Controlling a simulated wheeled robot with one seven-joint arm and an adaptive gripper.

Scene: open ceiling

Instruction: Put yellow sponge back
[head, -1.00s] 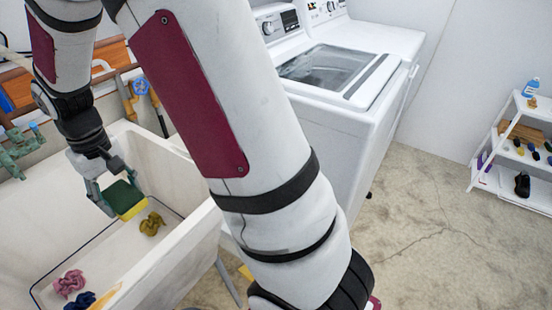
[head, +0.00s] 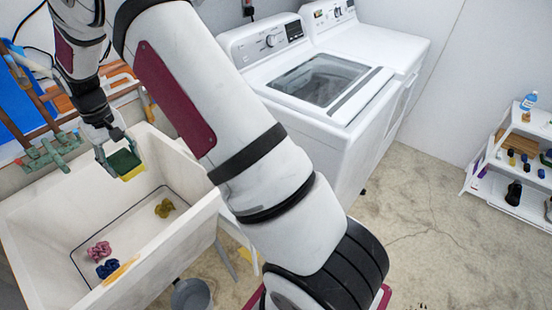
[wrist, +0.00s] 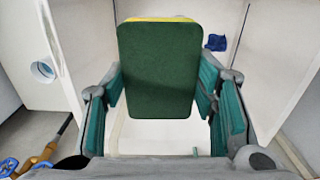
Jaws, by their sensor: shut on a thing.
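The sponge (head: 124,163) has a dark green scouring face and a yellow side, and it is in my gripper (head: 121,166) above the far end of the white sink (head: 205,205). In the wrist view the sponge's green face (wrist: 160,70) fills the middle, with a thin yellow strip along its top edge. The teal fingers of my gripper (wrist: 160,92) stand on both sides of the sponge and are shut on it. The sponge hangs above the sink floor, apart from the cloths.
A mustard cloth (head: 165,208), a pink cloth (head: 99,251) and a blue cloth (head: 108,268) lie in the sink. White washing machines (head: 300,100) stand at the back. A white shelf (head: 480,185) with bottles stands at right. The floor between is open.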

